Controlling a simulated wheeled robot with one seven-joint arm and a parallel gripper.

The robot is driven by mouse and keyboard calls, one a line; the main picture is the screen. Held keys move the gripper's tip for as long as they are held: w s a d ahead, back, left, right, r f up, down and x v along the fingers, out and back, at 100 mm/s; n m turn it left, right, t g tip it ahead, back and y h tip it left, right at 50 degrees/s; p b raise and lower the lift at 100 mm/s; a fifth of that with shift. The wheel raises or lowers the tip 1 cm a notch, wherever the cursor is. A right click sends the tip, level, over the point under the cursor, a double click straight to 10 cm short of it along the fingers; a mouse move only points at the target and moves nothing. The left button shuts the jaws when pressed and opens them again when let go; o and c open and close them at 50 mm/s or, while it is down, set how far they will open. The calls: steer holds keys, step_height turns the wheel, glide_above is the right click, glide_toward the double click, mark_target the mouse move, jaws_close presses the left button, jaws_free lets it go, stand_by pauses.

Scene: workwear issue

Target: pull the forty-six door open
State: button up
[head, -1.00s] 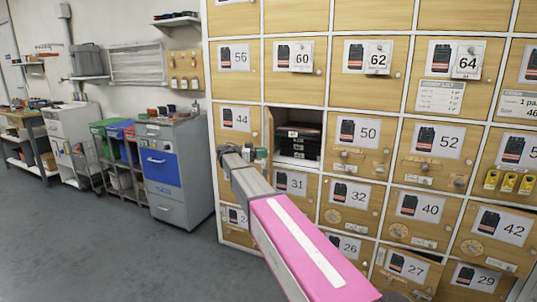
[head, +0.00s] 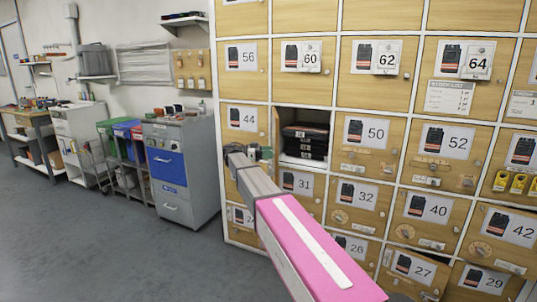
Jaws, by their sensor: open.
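The compartment between the doors numbered 44 and 50 stands open, and dark folded packs (head: 305,141) lie stacked inside it. Its door (head: 276,128) is swung out to the left and shows nearly edge-on, so its number cannot be read; its place in the row fits forty-six. My gripper (head: 262,154) is open, at the lower part of this door's outer side. My arm and gripper hide part of door 44's lower right. Whether a finger touches the door cannot be told.
Closed wooden doors surround the opening, including 44 (head: 243,118), 50 (head: 366,142) and 31 (head: 299,182). Door 27 (head: 414,270) at the lower right stands slightly ajar. A grey cabinet with a blue drawer (head: 165,164) stands left. The grey floor before it is clear.

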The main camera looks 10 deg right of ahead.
steer(key=w+a, duration=0.1)
steer(key=a, duration=0.9)
steer(key=shift+a, duration=0.35)
